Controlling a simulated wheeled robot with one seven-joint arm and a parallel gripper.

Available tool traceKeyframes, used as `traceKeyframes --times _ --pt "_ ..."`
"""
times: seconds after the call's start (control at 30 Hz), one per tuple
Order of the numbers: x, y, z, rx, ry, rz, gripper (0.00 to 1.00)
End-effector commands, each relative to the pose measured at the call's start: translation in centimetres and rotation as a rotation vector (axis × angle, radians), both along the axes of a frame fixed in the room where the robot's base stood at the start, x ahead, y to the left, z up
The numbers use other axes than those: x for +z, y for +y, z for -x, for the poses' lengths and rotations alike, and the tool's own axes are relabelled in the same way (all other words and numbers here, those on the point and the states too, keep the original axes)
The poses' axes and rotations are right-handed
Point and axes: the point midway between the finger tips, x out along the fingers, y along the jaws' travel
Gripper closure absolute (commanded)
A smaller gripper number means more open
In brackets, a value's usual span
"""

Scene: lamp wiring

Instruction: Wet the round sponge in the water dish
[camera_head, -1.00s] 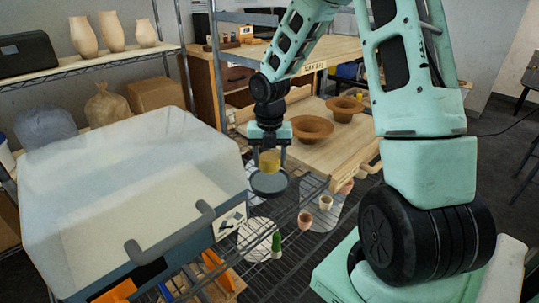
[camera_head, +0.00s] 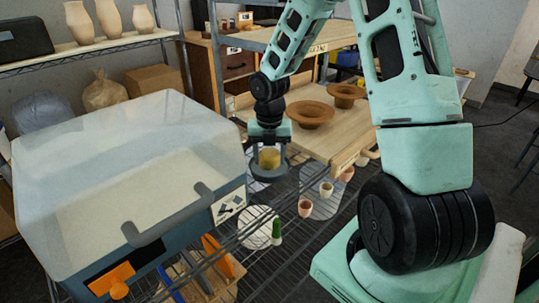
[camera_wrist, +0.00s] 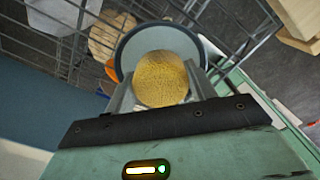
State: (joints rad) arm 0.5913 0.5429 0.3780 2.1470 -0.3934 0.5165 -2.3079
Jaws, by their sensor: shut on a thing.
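My gripper (camera_head: 269,152) is shut on the round yellow sponge (camera_head: 269,158) and points down. In the wrist view the sponge (camera_wrist: 160,78) sits between my two fingers. The grey round water dish (camera_head: 268,172) is right below the sponge. I cannot tell whether the sponge touches the water.
A large box with a pale lid and bar handle (camera_head: 135,180) stands close left of my gripper. Terracotta bowls (camera_head: 310,113) lie on a wooden board at right. Small cups (camera_head: 305,207) and a green-and-white bottle (camera_head: 277,232) stand on the wire shelf.

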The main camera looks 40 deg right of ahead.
Motion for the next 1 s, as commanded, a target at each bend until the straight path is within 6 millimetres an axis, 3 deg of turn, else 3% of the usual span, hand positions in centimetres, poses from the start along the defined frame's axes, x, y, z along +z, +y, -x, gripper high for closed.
traceKeyframes --times 1.0 --pt "-0.97 0.01 -0.01 0.000 0.000 0.000 0.63"
